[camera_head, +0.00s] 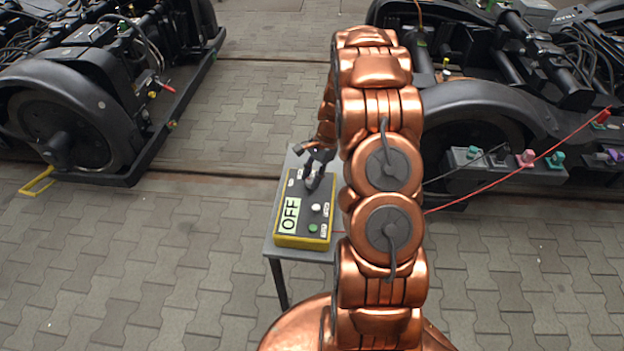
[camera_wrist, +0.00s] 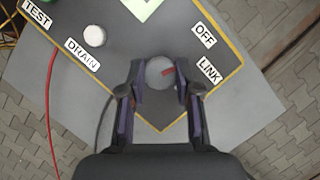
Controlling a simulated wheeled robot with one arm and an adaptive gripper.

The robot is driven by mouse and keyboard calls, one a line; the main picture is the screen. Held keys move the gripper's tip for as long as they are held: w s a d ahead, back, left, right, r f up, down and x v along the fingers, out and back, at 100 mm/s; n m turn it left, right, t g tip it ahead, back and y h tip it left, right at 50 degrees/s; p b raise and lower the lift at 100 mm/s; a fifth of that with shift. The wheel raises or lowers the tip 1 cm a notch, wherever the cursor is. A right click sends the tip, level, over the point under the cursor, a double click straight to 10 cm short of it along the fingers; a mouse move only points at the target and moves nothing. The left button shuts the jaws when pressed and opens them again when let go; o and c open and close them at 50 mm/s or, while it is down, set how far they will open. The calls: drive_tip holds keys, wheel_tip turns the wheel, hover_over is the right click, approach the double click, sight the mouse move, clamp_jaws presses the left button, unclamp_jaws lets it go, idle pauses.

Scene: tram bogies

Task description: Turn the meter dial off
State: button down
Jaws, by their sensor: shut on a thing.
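The meter (camera_head: 303,236) is a dark grey box with yellow edges, and its screen (camera_head: 290,215) reads OFF. Its grey round dial (camera_wrist: 157,72) sits near one corner of the panel in the wrist view and carries a red mark on its right side. The labels OFF (camera_wrist: 204,35) and LINK (camera_wrist: 209,70) lie to the right of the dial. My gripper (camera_head: 317,168) is shut on the dial, one finger on each side in the wrist view (camera_wrist: 161,84). In the head view the dial is largely hidden by my fingers.
The meter stands on a small grey table (camera_head: 270,243). A white button (camera_wrist: 95,36) sits by the label DRAIN (camera_wrist: 82,54), and a green button (camera_head: 313,228) is also on the panel. Red and black leads run right to a bogie (camera_head: 480,110). Another bogie (camera_head: 75,120) stands left; paving between is clear.

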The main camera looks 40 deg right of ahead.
drive_tip(key=shift+w+n+g+b, duration=0.1)
drive_tip(key=shift+n+g+b, duration=0.75)
drive_tip(key=shift+n, duration=1.25)
drive_tip(key=c, duration=0.8)
unclamp_jaws()
drive_tip(key=shift+r, duration=0.15)
drive_tip(key=v, duration=1.1)
drive_tip(key=shift+r, duration=0.45)
